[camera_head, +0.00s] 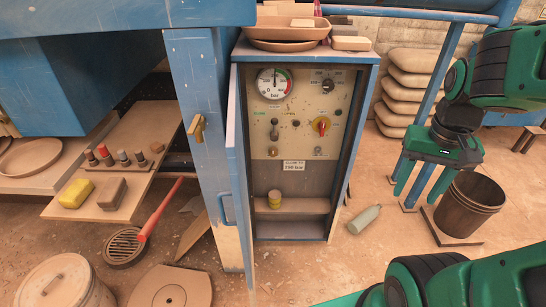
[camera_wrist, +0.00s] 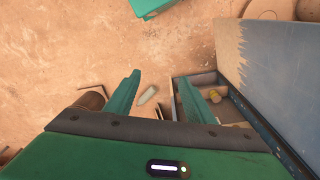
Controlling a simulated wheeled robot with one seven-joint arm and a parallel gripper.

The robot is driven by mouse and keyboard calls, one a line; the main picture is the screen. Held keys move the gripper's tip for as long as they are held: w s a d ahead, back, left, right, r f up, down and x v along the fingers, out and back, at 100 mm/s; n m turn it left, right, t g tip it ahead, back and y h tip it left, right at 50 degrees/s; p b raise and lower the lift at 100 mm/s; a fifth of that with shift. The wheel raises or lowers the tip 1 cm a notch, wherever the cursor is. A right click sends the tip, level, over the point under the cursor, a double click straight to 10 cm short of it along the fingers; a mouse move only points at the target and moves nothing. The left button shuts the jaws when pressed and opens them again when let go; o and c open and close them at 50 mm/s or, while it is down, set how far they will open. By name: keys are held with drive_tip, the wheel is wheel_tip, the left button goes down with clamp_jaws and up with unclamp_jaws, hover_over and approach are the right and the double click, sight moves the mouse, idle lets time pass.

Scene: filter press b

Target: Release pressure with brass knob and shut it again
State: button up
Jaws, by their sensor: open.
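The control panel (camera_head: 297,115) is inside the open blue cabinet (camera_head: 350,150) in the head view. A brass-coloured fitting (camera_head: 197,127) is on the blue post. My gripper (camera_head: 423,188) is open and empty, pointing down right of the cabinet, well apart from the panel. Its fingers also show in the wrist view (camera_wrist: 160,88).
The blue cabinet door (camera_head: 233,170) stands open on the left. A yellow-topped item (camera_head: 274,199) is on the lower shelf. A bottle (camera_head: 364,219) lies on the floor, and a brown bucket (camera_head: 468,204) stands at right. Stacked sacks (camera_head: 408,85) are behind.

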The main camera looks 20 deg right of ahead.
drive_tip(key=w+d+f+m+t+h, duration=0.1)
drive_tip(key=w+f+t, duration=0.15)
drive_tip(key=w, duration=0.95)
drive_tip(key=m+t+y, duration=0.2)
drive_tip(key=m+t, duration=0.2)
drive_tip(key=t, duration=0.1)
approach(273, 155)
drive_tip(key=s+d+r, duration=0.9)
drive_tip(key=s+r, duration=0.1)
drive_tip(key=w+a+f+m+t+y, duration=0.2)
drive_tip(key=w+a+f+m+t, duration=0.5)
drive_tip(key=w+a+f+m, duration=0.5)
drive_tip(key=s+f+m+t+h, duration=0.2)
drive_tip(key=s+f+m+h, duration=0.4)
drive_tip(key=m, duration=0.6)
drive_tip(key=shift+h, duration=0.5)
drive_tip(key=x, duration=1.1)
drive_tip(key=shift+w+r, duration=0.1)
drive_tip(key=shift+r, duration=0.2)
drive_tip(key=shift+c, duration=0.7)
